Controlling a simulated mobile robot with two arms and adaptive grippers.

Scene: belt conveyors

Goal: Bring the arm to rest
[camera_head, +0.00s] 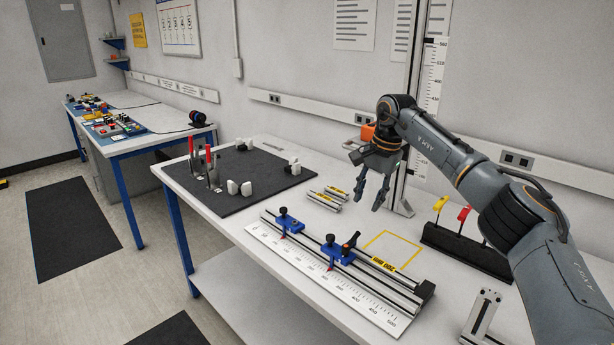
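My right arm comes in from the right edge and reaches over the white workbench (231,261). My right gripper (368,206) hangs from its end and points down, with its two fingers apart and nothing visible between them. It shows above the far part of the bench, right of two short metal bars (326,201) and above the yellow square outline (393,248). How high the fingertips are over the bench is hard to tell. My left arm and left gripper are not in view.
A ruled rail with blue sliders (338,254) lies along the front. A dark mat (246,172) with red-handled tools and white blocks lies left. A black rack (466,251) with coloured handles stands under my forearm. A tall graduated post (411,150) rises right beside the gripper.

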